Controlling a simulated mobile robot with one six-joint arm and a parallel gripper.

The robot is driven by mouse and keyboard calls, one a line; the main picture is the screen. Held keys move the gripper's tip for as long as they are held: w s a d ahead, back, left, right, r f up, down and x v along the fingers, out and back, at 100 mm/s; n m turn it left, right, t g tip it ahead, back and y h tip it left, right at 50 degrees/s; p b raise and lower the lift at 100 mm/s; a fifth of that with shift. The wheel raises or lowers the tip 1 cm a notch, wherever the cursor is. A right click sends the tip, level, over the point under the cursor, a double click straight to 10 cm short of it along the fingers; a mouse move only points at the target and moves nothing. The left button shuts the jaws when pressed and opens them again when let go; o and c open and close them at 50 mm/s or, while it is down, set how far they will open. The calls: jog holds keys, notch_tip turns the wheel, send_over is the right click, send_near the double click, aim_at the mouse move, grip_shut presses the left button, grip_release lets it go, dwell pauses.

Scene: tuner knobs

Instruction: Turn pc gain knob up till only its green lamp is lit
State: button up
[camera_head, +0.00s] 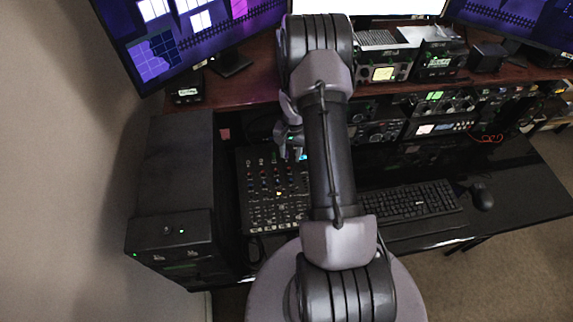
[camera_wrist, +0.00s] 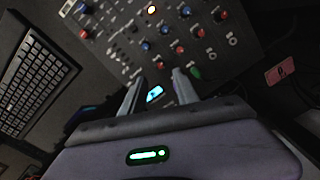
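The black mixer panel (camera_head: 262,212) lies on the desk, left of my arm. It bears rows of small red and blue knobs. Its labels are too small to read, so I cannot tell which knob is pc gain. In the wrist view the panel (camera_wrist: 215,45) is at the top, with a lit yellow-orange lamp (camera_wrist: 151,9). My gripper (camera_wrist: 157,76) has its two fingers apart, over the panel's edge near a red knob (camera_wrist: 160,65). I cannot tell whether they touch it. In the head view my gripper (camera_head: 293,155) is at the panel's far end, partly hidden by my arm.
A black computer tower (camera_head: 168,235) stands left of the panel. A keyboard (camera_head: 410,202) and mouse (camera_head: 482,196) lie to the right. Radios (camera_head: 440,127) stand on the shelf behind. A small bright cyan light (camera_wrist: 154,93) shows between my fingers.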

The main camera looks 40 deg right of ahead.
aim_at(289, 168)
notch_tip(289, 168, down, 8)
jog(key=shift+w+a+r+b, duration=0.15)
jog(key=shift+r+b, duration=0.1)
jog(key=shift+b, duration=0.2)
grip_shut()
